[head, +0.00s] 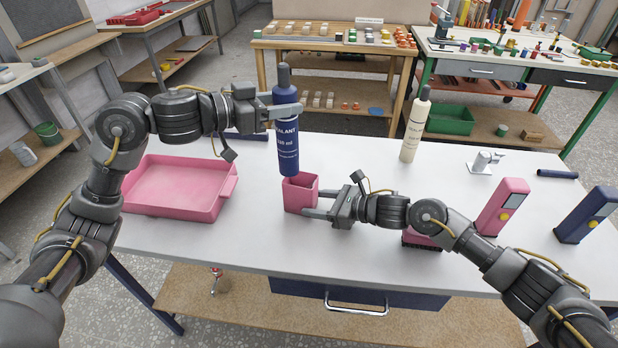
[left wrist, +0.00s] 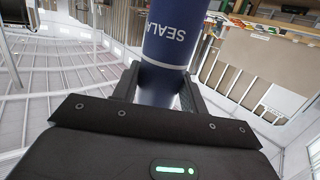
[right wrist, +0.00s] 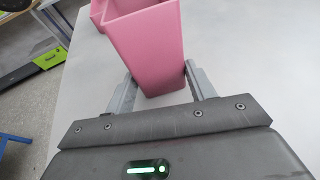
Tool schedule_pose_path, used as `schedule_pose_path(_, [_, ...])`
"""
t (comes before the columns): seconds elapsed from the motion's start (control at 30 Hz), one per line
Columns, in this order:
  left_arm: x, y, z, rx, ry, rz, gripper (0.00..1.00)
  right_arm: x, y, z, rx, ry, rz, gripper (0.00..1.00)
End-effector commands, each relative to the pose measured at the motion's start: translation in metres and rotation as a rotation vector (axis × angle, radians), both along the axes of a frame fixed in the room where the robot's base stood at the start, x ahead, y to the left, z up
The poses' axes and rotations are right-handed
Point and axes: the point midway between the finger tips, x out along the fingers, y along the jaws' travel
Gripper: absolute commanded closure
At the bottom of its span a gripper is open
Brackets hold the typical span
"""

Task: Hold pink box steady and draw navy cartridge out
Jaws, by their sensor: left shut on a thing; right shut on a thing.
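The navy sealant cartridge (head: 287,155) is upright, dark nozzle on top. My left gripper (head: 284,107) is shut on its upper part, and the left wrist view shows the navy body (left wrist: 167,45) between the fingers. Its lower end appears at the level of the rim of the small open pink box (head: 298,198); the exact gap is hard to tell. My right gripper (head: 311,203) is shut on the box, fingers on opposite sides. In the right wrist view the box (right wrist: 147,50) stands on the white table, with no navy visible in its mouth.
A pink tray (head: 178,190) lies left on the white table (head: 370,255). A cream cartridge (head: 415,130) stands behind, right of the box. A pink device (head: 502,207) and a navy device (head: 587,214) stand at the right. A grey metal fixture (head: 485,162) is at the back right.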

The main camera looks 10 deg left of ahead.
Motion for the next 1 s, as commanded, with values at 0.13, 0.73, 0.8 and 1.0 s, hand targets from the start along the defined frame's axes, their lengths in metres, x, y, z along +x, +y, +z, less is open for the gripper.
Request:
schedule_pose_path(0.13, [0.0, 0.014, 0.001, -0.001, -0.002, 0.002, 0.79, 0.0, 0.0, -0.001, -0.001, 0.001, 0.0, 0.62])
schedule_pose_path(0.73, [0.0, 0.064, 0.001, -0.001, -0.003, 0.003, 0.79, 0.0, 0.0, 0.0, -0.001, 0.001, 0.0, 0.62])
schedule_pose_path(0.8, [0.0, 0.07, 0.001, -0.001, -0.002, 0.003, 0.79, 0.0, 0.0, 0.0, -0.001, 0.001, 0.0, 0.62])
schedule_pose_path(1.0, [0.0, 0.083, 0.001, -0.002, -0.003, 0.002, 0.79, 0.0, 0.0, 0.0, -0.001, 0.0, 0.0, 0.62])
